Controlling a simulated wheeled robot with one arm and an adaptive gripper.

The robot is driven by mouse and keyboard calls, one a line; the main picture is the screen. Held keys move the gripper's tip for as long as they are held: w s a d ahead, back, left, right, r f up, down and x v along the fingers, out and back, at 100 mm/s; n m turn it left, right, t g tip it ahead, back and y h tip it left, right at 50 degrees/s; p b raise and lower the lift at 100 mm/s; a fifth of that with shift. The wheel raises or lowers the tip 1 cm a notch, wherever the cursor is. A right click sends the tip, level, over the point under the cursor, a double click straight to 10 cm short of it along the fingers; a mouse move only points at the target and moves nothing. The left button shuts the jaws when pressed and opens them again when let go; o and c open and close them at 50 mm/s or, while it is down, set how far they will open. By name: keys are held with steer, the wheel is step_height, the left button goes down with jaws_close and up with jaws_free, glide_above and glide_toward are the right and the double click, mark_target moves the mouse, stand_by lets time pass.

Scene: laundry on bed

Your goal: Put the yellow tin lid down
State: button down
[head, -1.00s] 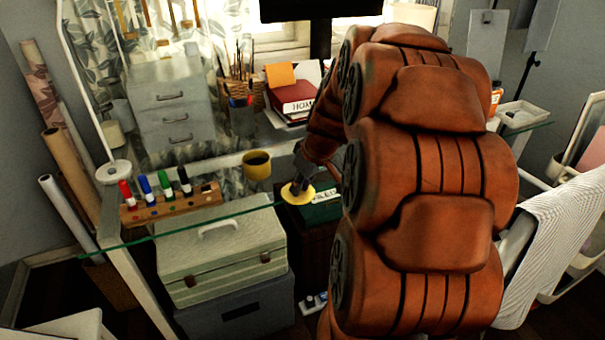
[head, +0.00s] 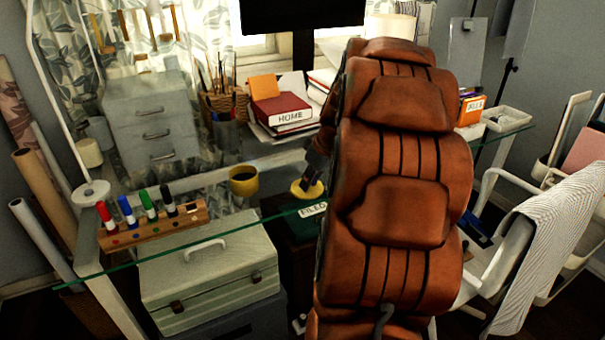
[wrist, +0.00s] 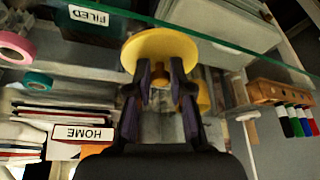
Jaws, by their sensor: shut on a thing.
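The yellow tin lid (head: 307,189) is a round disc near the front edge of the glass desk (head: 215,220). My gripper (head: 313,178) is shut on it from behind, partly hidden by my arm. I cannot tell whether the lid touches the glass. A yellow cup (head: 243,182) stands on the desk to the left of the lid, apart from it.
A wooden marker holder (head: 155,228) stands at the left. Red books marked HOME (head: 285,112) and a pencil basket (head: 225,100) are behind. A green box marked FILED (head: 312,210) and a pale toolbox (head: 205,270) are below the glass. Some glass between cup and lid is clear.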

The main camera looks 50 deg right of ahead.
steer(key=shift+w+d+f+p, duration=0.1)
steer(key=shift+w+d, duration=0.7)
steer(key=shift+w, duration=0.4)
steer(key=shift+w+d+f+p, duration=0.15)
steer(key=shift+w+d, duration=0.7)
steer(key=shift+w, duration=0.35)
steer(key=shift+w+d+f+p, duration=0.1)
steer(key=shift+w+d, duration=0.7)
steer(key=shift+w, duration=0.4)
steer(key=shift+f, duration=1.8)
steer(key=shift+f, duration=0.2)
steer(key=c, duration=1)
jaws_free()
steer(key=shift+c, duration=0.2)
steer(key=shift+r, duration=0.1)
steer(key=shift+r, duration=0.2)
steer(key=v, duration=1.1)
steer(key=shift+s+r, duration=0.2)
steer(key=shift+r, duration=0.15)
